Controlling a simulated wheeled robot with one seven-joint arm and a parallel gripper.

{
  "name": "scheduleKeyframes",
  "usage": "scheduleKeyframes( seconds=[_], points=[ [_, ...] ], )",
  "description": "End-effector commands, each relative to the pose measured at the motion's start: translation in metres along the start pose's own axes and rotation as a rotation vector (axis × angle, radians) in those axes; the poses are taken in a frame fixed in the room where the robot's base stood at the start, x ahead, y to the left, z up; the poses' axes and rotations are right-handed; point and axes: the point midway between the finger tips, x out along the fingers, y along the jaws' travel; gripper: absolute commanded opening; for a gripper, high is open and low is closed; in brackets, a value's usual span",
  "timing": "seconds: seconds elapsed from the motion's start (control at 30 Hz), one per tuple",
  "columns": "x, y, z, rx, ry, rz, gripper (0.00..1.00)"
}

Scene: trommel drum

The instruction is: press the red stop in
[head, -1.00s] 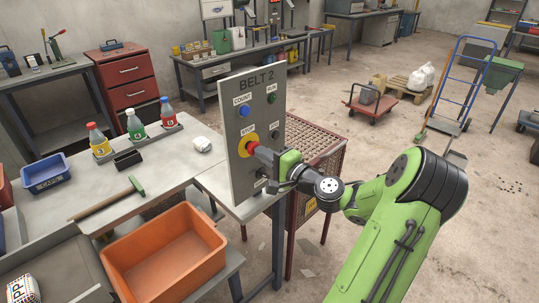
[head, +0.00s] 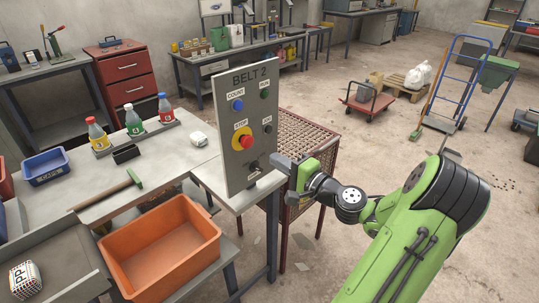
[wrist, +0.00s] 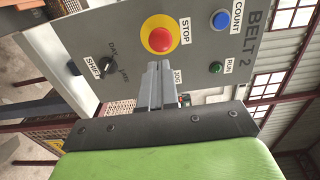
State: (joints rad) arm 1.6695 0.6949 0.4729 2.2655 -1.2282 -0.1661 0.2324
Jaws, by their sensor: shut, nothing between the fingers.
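The red stop (head: 246,142) is a mushroom button on a yellow round plate, labelled STOP, on the grey BELT 2 panel (head: 232,181). In the wrist view the red stop (wrist: 159,39) shows in full, just beyond the fingertips. My gripper (head: 275,160) is in front of the panel, to the right of and below the stop in the head view, and apart from it. Its fingers (wrist: 159,68) are together with nothing between them. I cannot tell from these frames how far in the button sits.
The panel also has a blue COUNT button (head: 237,105), a green RUN button (wrist: 215,67), a black SHIFT selector (wrist: 107,66) and a JOG control. An orange bin (head: 160,247) stands lower left. A rust-coloured mesh guard (head: 306,140) stands behind the panel.

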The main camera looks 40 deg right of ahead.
Motion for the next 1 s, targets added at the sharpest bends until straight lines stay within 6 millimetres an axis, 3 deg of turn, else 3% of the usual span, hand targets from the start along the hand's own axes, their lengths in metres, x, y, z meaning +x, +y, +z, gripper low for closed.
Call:
scheduleKeyframes(
  seconds=[0.1, 0.3, 0.9, 1.0],
  points=[
    [-0.024, 0.0, -0.002, 0.002, 0.006, 0.002, 0.0],
    [-0.048, 0.0, -0.001, 0.001, 0.003, 0.001, 0.0],
    [-0.05, 0.0, 0.0, 0.0, 0.0, 0.002, 0.0],
    [-0.041, 0.002, 0.013, -0.028, -0.044, 0.04, 0.0]
  ],
)
